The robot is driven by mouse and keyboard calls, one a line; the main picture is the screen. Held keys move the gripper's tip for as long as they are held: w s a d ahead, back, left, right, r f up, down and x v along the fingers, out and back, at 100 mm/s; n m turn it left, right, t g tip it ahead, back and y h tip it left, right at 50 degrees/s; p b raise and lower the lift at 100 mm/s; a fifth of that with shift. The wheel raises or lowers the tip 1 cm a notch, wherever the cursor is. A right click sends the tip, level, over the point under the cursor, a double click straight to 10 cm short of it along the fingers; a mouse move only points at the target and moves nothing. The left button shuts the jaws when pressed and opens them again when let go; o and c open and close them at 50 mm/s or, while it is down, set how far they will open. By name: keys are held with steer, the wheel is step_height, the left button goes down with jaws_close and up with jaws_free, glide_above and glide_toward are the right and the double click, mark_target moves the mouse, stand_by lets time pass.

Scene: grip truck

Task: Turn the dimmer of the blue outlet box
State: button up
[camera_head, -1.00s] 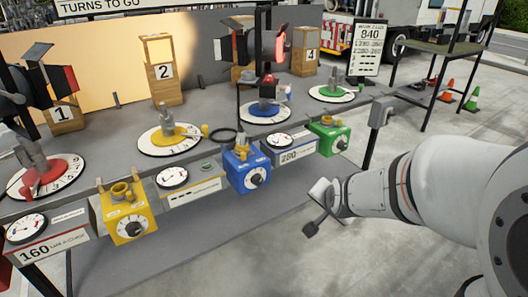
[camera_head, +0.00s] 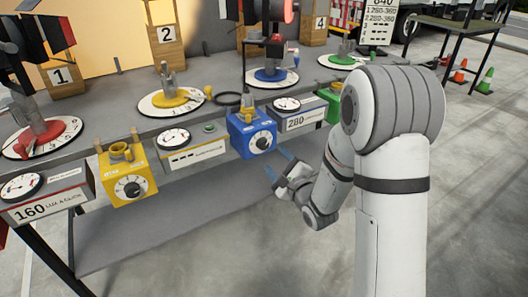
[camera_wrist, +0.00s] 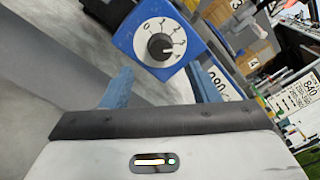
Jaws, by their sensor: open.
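The blue outlet box (camera_head: 247,128) hangs at the front edge of the table, right of the table's middle. Its dimmer (camera_head: 261,142) is a dark knob on a white numbered dial facing forward. In the wrist view the blue box (camera_wrist: 131,38) is ahead, and its dimmer (camera_wrist: 160,46) shows with a white pointer mark, between and beyond the fingers. My gripper (camera_head: 278,164) is open and empty, just below and right of the blue box, apart from it. The wrist view shows both blue fingers of my gripper (camera_wrist: 160,86) spread, with the knob clear of them.
A yellow outlet box (camera_head: 127,188) hangs to the left and a green one (camera_head: 333,104) to the right, partly behind my arm. A meter panel reading 280 (camera_head: 299,118) sits right beside the blue box. The floor in front is clear.

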mark_target(264, 146)
steer(key=x, duration=0.7)
steer(key=shift+w+a+b, duration=0.1)
steer(key=shift+w+b, duration=0.05)
steer(key=shift+b, duration=0.15)
